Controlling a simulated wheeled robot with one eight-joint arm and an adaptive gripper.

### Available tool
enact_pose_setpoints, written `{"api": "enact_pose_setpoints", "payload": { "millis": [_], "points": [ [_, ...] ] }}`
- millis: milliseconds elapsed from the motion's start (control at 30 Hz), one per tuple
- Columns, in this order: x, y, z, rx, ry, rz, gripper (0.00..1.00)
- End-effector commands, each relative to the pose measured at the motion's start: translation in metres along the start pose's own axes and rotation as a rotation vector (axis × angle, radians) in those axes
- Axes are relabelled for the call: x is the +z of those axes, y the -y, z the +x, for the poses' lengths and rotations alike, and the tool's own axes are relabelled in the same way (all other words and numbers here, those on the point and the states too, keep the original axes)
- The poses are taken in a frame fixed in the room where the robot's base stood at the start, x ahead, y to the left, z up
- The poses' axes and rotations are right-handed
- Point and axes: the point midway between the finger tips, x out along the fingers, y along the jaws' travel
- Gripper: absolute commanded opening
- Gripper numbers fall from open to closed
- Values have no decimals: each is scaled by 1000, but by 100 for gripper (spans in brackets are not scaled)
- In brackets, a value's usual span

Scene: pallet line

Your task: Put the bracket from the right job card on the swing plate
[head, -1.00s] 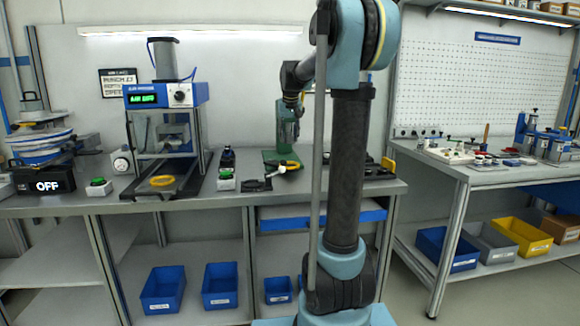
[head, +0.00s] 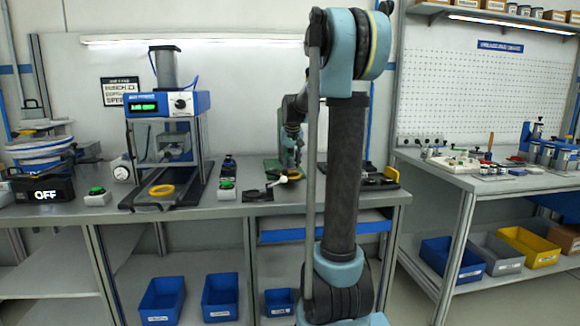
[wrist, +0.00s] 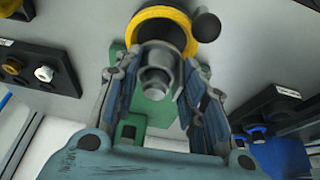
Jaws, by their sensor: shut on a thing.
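In the wrist view my gripper (wrist: 160,95) has its two fingers closed around a grey part (wrist: 157,78) with a round, hollow-looking form. I cannot tell whether this is the bracket. A yellow ring (wrist: 161,14) with a dark middle and a dark round knob (wrist: 206,26) lies just beyond the fingertips. A green base (wrist: 152,112) shows behind the grey part. In the head view the green press (head: 290,150) stands mid-bench beside my arm, with a yellow ring (head: 293,175) in front; my gripper itself is not clear there. I cannot identify the swing plate or job cards.
The air press (head: 168,103) stands left on the bench with a yellow ring (head: 161,190) on its black base. A dark fixture (head: 376,178) lies right of my arm. Blue bins (head: 163,298) stand below.

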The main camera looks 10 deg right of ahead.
Motion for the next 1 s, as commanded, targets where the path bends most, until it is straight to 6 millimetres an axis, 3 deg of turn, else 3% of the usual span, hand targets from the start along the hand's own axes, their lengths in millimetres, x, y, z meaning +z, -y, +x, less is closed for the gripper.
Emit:
{"api": "enact_pose_setpoints", "payload": {
  "millis": [133, 967, 1000],
  "points": [
    [5, 0, 12, 0, 0, 0, 10],
    [9, 1, 23, 0, 0, 0, 10],
    [9, 1, 23, 0, 0, 0, 47]
  ]
}}
